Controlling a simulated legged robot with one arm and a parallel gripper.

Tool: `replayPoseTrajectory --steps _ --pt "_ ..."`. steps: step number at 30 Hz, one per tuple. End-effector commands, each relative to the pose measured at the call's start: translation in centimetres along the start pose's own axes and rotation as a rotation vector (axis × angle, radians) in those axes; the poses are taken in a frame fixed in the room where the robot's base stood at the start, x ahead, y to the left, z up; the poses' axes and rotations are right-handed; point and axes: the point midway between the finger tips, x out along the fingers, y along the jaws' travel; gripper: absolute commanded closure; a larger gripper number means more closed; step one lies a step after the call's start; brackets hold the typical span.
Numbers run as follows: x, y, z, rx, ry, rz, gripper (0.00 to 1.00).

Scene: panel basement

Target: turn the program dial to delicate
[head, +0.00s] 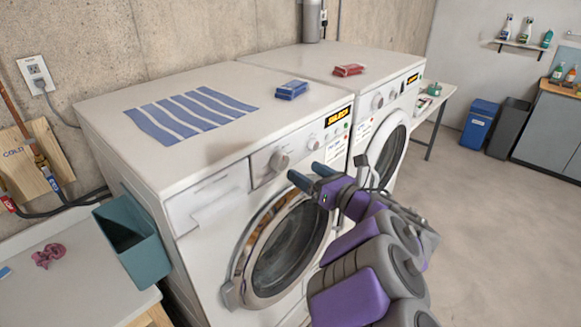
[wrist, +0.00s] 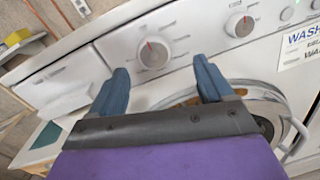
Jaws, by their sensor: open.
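The near front-loading machine (head: 190,245) has a large round dial (head: 279,160) on its control panel and a smaller dial (head: 313,142) to the right. In the wrist view the large dial (wrist: 153,53) shows a red pointer mark near its top, and the smaller dial (wrist: 240,25) sits to the upper right. The lettering around both is too small to read. My gripper (head: 303,176) is open and empty, in front of the panel. In the wrist view its blue fingers (wrist: 160,66) point at the panel, with the large dial between and beyond the tips, apparently untouched.
A round door (head: 288,250) lies below the panel. A teal bin (head: 150,258) is at left.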

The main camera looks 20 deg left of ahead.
Motion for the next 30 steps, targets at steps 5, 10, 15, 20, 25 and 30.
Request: replayPoseTrajectory --steps 5,10,15,20,25,30 --pt "4.3 0.9 -0.7 -0.005 0.011 0.006 0.20" --pt "6.5 1.3 -0.9 -0.008 0.015 0.004 0.20" --pt "6.1 0.8 -0.5 -0.006 0.009 0.006 0.20" --pt "6.0 0.8 -0.4 -0.006 0.007 0.005 0.20" --pt "5.9 0.8 -0.4 -0.006 0.008 0.003 0.31" --pt "5.9 0.8 -0.5 -0.006 0.009 0.002 0.48"
